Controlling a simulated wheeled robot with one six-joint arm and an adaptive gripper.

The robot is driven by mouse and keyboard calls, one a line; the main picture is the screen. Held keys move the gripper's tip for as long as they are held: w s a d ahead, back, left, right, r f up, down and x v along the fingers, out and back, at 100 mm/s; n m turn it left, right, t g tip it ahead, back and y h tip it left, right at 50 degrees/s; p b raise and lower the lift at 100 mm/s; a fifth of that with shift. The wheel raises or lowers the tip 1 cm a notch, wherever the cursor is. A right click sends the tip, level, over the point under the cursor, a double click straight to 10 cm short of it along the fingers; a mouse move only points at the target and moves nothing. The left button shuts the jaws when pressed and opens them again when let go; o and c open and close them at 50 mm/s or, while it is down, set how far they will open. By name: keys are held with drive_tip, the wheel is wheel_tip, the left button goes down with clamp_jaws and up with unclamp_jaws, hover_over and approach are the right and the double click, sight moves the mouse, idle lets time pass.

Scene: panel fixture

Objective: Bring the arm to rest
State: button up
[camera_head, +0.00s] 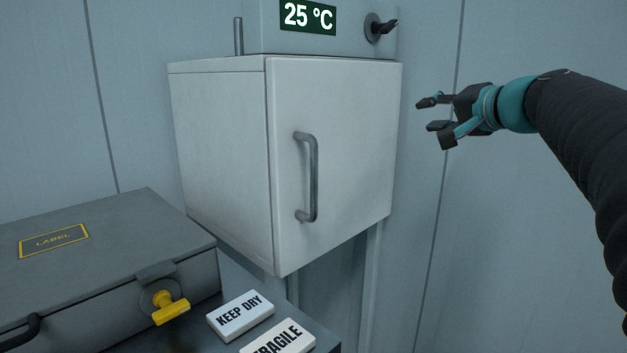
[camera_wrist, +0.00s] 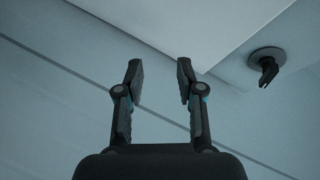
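My gripper (camera_head: 432,115) is at the right in the head view, at the end of my raised arm. It is pointing left, to the right of the white cabinet (camera_head: 335,130) and apart from it. Its two fingers are spread with a gap between them. In the wrist view my gripper (camera_wrist: 160,82) also shows both fingers apart, with nothing between them.
The cabinet's door has a vertical handle (camera_head: 314,178) and looks shut. Above it is a panel with a "25 °C" display (camera_head: 308,16) and a black knob (camera_head: 380,27). A grey case (camera_head: 110,235) with a yellow latch (camera_head: 170,308) and two labelled blocks (camera_head: 240,314) lie lower left.

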drive_tip(key=s+a+f+n+g+h, duration=0.1)
drive_tip(key=s+f+g, duration=0.1)
drive_tip(key=s+f, duration=0.45)
drive_tip(key=s+a+f+n+g+h, duration=0.1)
drive_tip(key=s+f+g, duration=0.15)
drive_tip(key=f, duration=0.65)
drive_tip(key=s+a+f+g+h, duration=0.1)
drive_tip(key=s+a+f+g, duration=0.1)
drive_tip(key=s+f, duration=0.45)
drive_tip(key=s+a+f+n+g+h, duration=0.2)
drive_tip(key=s+f+n, duration=0.3)
drive_tip(key=s+f, duration=0.7)
drive_tip(key=shift+s+a+f+n+h, duration=0.4)
drive_tip(key=shift+s+a, duration=0.3)
drive_tip(key=shift+s, duration=0.75)
